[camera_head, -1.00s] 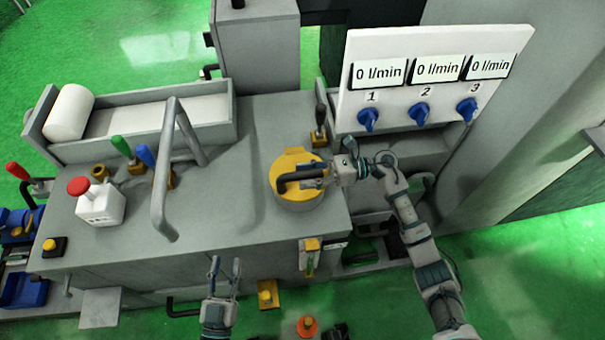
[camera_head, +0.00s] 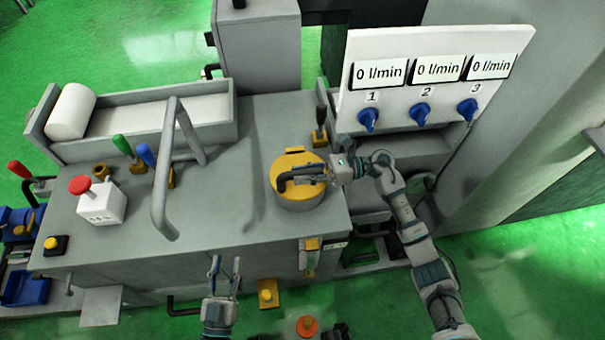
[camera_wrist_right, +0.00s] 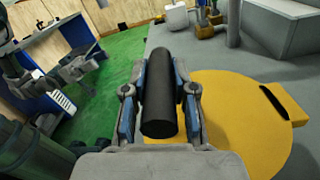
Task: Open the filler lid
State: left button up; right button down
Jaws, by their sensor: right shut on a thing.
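The yellow round filler lid (camera_head: 312,187) lies flat on its grey cylindrical neck (camera_head: 301,205) on the machine top. A black bar handle (camera_head: 286,179) runs along the lid. My right gripper (camera_head: 312,175) is shut on the handle. In the right wrist view the black handle (camera_wrist_right: 159,95) sits between the two fingers of the right gripper (camera_wrist_right: 159,85), with the yellow lid (camera_wrist_right: 235,115) below and to the right. My left gripper (camera_head: 226,270) is open and empty in front of the machine, well away from the lid.
A grey bent bar (camera_head: 160,180) stands left of the lid. A dark lever (camera_head: 319,125) stands behind it. A panel (camera_head: 425,85) with blue knobs rises at the back right. A red-topped button box (camera_head: 98,200) is at the left. The top between bar and lid is clear.

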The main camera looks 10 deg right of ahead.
jog(key=shift+w+d+r+m, duration=0.2)
jog(key=shift+w+r+m, duration=0.05)
jog(key=shift+r+m, duration=0.1)
pick_arm(q)
jog(key=shift+a+f+g+y+p, duration=0.2)
jog(key=shift+f+g, duration=0.25)
jog(key=shift+f, duration=0.15)
jog(key=shift+a+f+g+y+p, duration=0.1)
jog(key=shift+f+g+p, duration=0.05)
jog(key=shift+f+g, duration=0.35)
pick_arm(e)
jog(key=w+r+m, duration=0.5)
jog(key=w+m, duration=0.1)
jog(key=shift+w+d+r, duration=0.15)
jog(key=shift+r, duration=0.2)
jog(key=shift+m, duration=0.25)
